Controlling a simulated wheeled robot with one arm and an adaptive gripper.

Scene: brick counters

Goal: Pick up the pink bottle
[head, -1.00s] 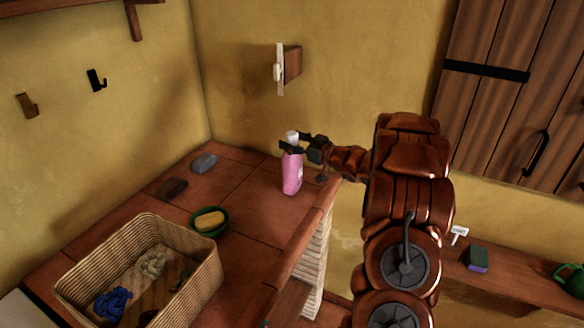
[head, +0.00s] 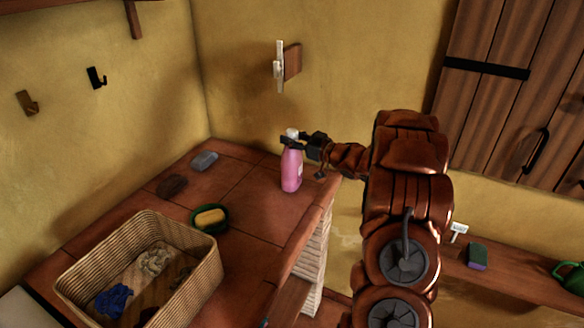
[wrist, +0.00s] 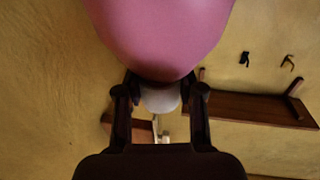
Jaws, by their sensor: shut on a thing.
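The pink bottle (head: 291,171) with a white cap is upright at the far right corner of the tiled counter (head: 245,215). My gripper (head: 292,142) reaches it from the right and is shut on its upper part, just below the cap. In the wrist view the pink body (wrist: 160,35) fills the top, and the white cap (wrist: 160,100) shows between the two fingers (wrist: 160,92). I cannot tell for sure whether the bottle's base is clear of the counter.
A wicker basket (head: 205,277) with cloths stands at the front left. A green bowl with a yellow sponge (head: 210,217), a brown block (head: 171,186) and a grey block (head: 205,161) lie on the counter. A wooden wall piece (head: 292,61) is above the bottle.

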